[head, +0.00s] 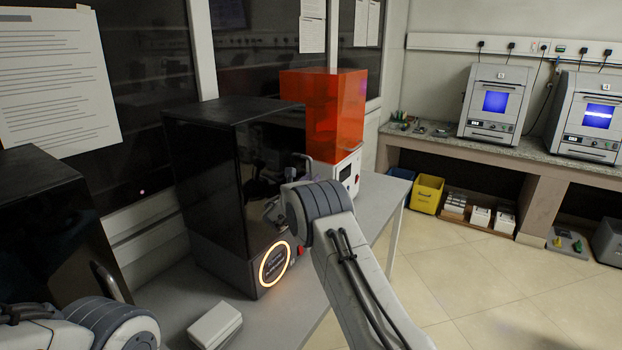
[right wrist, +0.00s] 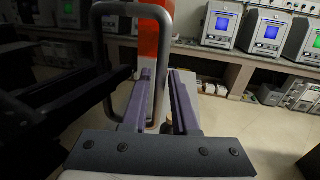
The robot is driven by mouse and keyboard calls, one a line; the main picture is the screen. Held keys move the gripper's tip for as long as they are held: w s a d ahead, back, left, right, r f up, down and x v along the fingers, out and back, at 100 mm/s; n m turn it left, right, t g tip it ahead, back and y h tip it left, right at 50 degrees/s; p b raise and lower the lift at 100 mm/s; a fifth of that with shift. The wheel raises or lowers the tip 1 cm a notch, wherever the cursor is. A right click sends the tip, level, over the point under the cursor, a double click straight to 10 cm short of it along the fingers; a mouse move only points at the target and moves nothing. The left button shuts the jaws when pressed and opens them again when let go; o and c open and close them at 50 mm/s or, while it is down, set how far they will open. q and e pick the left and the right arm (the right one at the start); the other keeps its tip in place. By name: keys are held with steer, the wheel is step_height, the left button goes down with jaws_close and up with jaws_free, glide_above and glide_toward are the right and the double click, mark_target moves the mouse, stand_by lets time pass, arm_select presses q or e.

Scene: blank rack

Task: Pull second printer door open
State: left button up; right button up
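The second printer (head: 205,165), a black box with a glowing orange ring (head: 274,264) low on its front, stands mid-left in the head view. In the head view my right wrist largely hides this gripper. My left arm shows at the lower left, its gripper out of view.
Another black printer (head: 45,215) stands at the left. An orange-covered printer (head: 335,110) stands behind the second one on the same grey table (head: 290,318). A small white box (head: 215,325) lies in front. Open floor (head: 460,290) is at the right, before a bench with machines (head: 497,103).

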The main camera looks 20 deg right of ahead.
jaws_close()
stand_by(1.4)
